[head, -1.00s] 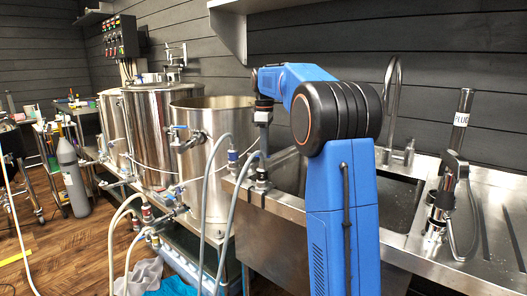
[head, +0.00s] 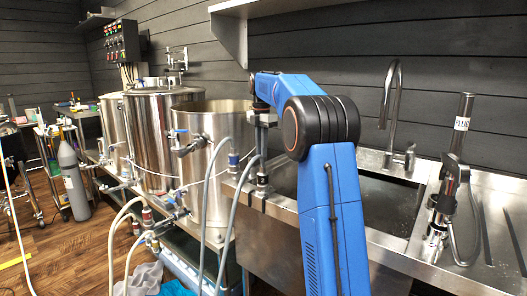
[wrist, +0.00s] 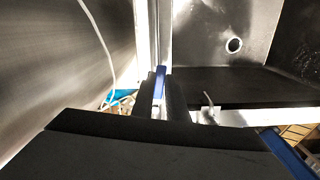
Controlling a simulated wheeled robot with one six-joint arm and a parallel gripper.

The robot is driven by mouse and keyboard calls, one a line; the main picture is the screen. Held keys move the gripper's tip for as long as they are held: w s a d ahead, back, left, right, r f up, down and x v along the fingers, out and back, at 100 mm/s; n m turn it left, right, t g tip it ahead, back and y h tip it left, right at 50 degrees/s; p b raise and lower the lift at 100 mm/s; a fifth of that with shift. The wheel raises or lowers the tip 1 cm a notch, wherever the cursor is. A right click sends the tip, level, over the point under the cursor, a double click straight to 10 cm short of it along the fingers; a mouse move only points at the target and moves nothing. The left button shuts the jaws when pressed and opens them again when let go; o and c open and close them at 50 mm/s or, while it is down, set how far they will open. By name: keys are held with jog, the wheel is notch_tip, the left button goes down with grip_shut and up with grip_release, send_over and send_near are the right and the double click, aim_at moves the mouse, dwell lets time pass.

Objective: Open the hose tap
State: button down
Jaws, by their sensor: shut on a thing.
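The hose tap shows in the wrist view as a narrow blue handle (wrist: 160,78) between the two dark fingers of my gripper (wrist: 161,94). The gripper is shut on this handle. In the head view my gripper (head: 262,186) points down at the left front edge of the sink counter, beside the grey hoses. The tap's body is mostly hidden by the fingers, and I cannot tell how far the handle is turned.
A steel kettle (head: 203,130) stands close to the left of my gripper. A grey hose (head: 208,215) with a blue fitting loops beside it. The sink basin (head: 375,205) and its tall faucet (head: 391,105) are on the right. A shelf (head: 262,5) hangs above.

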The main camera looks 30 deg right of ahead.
jog(key=shift+w+a+n, duration=0.15)
jog(key=shift+w+n, duration=0.35)
jog(key=shift+n, duration=0.4)
jog(key=c, duration=1.7)
grip_release()
jog(key=shift+c, duration=0.2)
jog(key=shift+r, duration=0.1)
notch_tip(320, 180, up, 12)
